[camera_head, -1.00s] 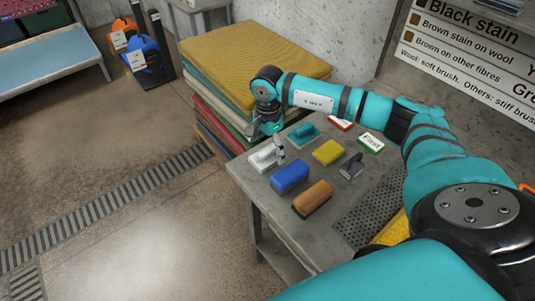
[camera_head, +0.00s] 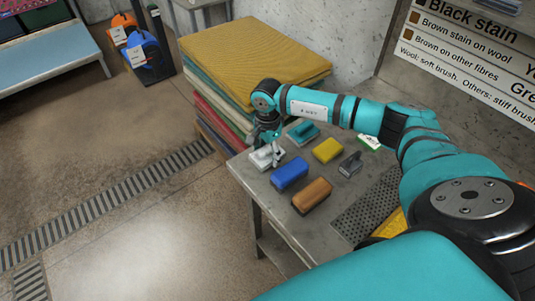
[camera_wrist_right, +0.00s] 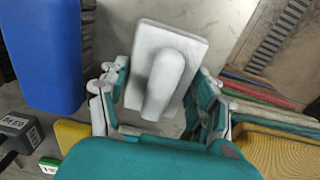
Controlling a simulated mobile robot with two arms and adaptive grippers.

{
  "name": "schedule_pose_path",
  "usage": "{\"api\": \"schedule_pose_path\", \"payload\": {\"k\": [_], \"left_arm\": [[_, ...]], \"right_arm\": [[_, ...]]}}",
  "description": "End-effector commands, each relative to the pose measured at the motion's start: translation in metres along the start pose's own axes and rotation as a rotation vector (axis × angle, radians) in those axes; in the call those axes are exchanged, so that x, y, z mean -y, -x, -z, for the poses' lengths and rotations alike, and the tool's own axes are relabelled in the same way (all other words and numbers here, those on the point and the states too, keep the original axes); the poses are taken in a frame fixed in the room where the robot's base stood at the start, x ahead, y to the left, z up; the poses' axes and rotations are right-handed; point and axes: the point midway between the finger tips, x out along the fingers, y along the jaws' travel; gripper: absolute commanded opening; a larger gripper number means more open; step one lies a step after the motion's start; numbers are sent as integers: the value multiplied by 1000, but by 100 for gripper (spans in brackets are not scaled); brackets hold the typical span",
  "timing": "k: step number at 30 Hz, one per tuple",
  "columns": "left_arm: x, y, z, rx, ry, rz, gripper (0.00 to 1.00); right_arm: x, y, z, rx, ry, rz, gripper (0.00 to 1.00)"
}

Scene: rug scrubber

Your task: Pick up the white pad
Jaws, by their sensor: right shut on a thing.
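The white pad (camera_head: 258,160) is a rectangular block with a rounded handle, at the far left corner of the grey table (camera_head: 240,180). My right gripper (camera_head: 273,152) reaches down over it and partly hides it. In the right wrist view, the white pad (camera_wrist_right: 188,40) sits between the two fingers of my right gripper (camera_wrist_right: 158,90), with its handle towards the camera. The gripper is shut on the pad. I cannot tell whether the pad is clear of the table. My left gripper is not in view.
Close by are a blue brush (camera_head: 289,174), a brown brush (camera_head: 312,196), a teal pad (camera_head: 303,133), a yellow sponge (camera_head: 327,150) and a grey tool (camera_head: 350,164). A stack of folded rugs (camera_head: 255,60) stands behind the table. Floor at left is open.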

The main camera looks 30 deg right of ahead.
Motion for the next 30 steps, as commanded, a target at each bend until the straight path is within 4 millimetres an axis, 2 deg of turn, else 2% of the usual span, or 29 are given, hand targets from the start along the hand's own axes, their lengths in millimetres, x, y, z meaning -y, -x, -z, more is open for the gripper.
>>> {"api": "schedule_pose_path", "payload": {"k": [8, 11, 21, 25, 30], "left_arm": [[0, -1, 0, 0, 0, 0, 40], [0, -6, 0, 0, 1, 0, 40], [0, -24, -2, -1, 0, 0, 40], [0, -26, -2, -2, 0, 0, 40], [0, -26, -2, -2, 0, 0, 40]], "right_arm": [[1, 4, 0, 0, 0, 2, 32], [2, 15, 0, 1, 0, 6, 32], [1, 80, 0, 0, 1, 5, 32], [1, 95, 0, -1, 0, 3, 32], [0, 101, 0, 0, 0, 0, 32]]}}
